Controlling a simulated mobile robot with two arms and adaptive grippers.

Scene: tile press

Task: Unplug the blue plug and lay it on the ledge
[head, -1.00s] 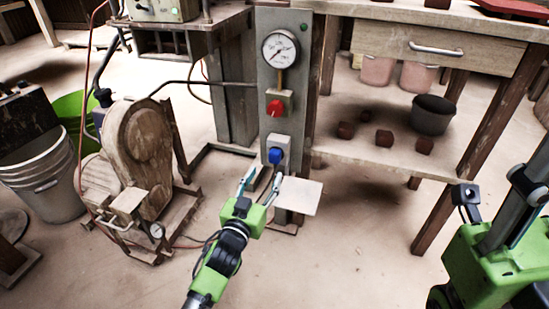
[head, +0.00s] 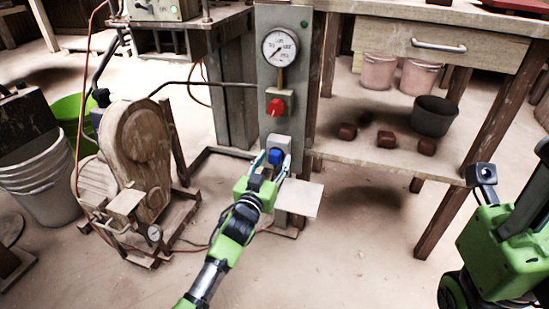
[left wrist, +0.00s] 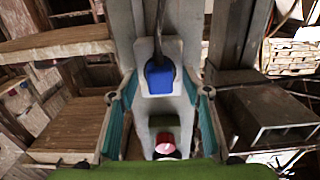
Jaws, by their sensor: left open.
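The blue plug (head: 276,156) sits in a grey socket box (head: 277,142) low on an upright grey panel. It also shows in the left wrist view (left wrist: 160,78), with a dark cable running from it. My left gripper (head: 269,160) is open, its fingertips close to the plug. In the left wrist view the fingers of the left gripper (left wrist: 160,84) stand on both sides of the plug, with gaps between. The pale ledge (head: 303,199) juts out below the socket and looks bare; my gripper hides part of its left side. My right gripper's fingers are not in view.
Above the socket are a red knob (head: 275,106) and a round gauge (head: 280,47). A wooden bench (head: 400,158) with dark blocks and a grey bucket (head: 433,115) stands right. A belt-guarded machine (head: 140,150) stands left. The floor in front is clear.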

